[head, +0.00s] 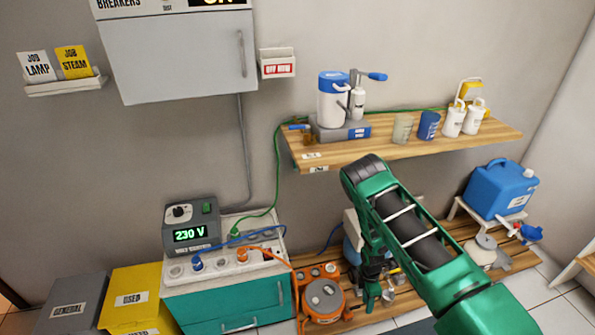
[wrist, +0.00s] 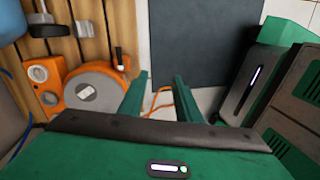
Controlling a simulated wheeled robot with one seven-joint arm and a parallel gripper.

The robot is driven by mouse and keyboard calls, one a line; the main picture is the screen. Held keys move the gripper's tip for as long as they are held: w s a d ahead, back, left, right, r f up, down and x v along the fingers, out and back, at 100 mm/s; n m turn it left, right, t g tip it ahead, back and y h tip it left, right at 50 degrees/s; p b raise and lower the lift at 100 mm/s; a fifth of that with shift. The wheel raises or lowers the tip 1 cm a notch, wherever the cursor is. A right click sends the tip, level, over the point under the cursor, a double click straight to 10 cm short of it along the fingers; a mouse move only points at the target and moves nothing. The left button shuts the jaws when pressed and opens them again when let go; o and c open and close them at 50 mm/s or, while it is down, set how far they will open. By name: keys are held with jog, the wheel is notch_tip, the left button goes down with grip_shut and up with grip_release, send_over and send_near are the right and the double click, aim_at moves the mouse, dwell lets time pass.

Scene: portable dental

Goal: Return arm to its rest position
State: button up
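My green arm reaches in from the lower right in the head view, bends at a dark elbow and hangs down in front of the lower wooden shelf. My gripper (head: 373,303) points down beside an orange machine with a grey round lid (head: 323,297). In the wrist view my gripper (wrist: 160,80) shows two green fingers set apart with nothing between them. The orange machine (wrist: 95,90) lies to the left of the fingers there. A dark grey mat (wrist: 205,40) on the floor lies beyond the fingertips.
A teal cabinet (head: 228,308) with a 230 V unit (head: 190,233) stands left of the arm. The upper shelf (head: 450,137) holds a blue-and-white machine (head: 333,100), cups and bottles. A blue canister (head: 500,188) stands at right. An orange cable (wrist: 152,102) shows near the fingers.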

jog(key=w+d+r+m, duration=0.1)
jog(key=d+r+m, duration=0.2)
jog(key=r, duration=0.8)
jog(key=w+d+r+m, duration=0.2)
jog(key=d+r+m, duration=0.1)
jog(key=r, duration=0.8)
jog(key=w+d+r+m, duration=0.1)
jog(key=d+r+m, duration=0.2)
jog(key=r, duration=0.8)
jog(key=s+d+r+m, duration=0.2)
jog(key=s+r+m, duration=0.1)
jog(key=s+r, duration=0.4)
jog(key=s+d+r+m+t, duration=0.15)
jog(key=s+r+m, duration=0.3)
jog(key=r, duration=0.45)
jog(key=s+d+r+m, duration=0.25)
jog(key=s+r, duration=0.35)
jog(key=r, duration=0.3)
jog(key=s+r+m, duration=0.2)
jog(key=s+m, duration=0.1)
jog(key=s, duration=0.6)
jog(key=s+a+r+m+y, duration=0.1)
jog(key=s+r+m, duration=0.2)
jog(key=s, duration=0.5)
jog(key=shift+s+a+r+m, duration=0.2)
jog(key=shift+s+m, duration=0.1)
jog(key=shift+s, duration=0.05)
jog(key=shift+w+f, duration=0.25)
jog(key=shift+w, duration=0.4)
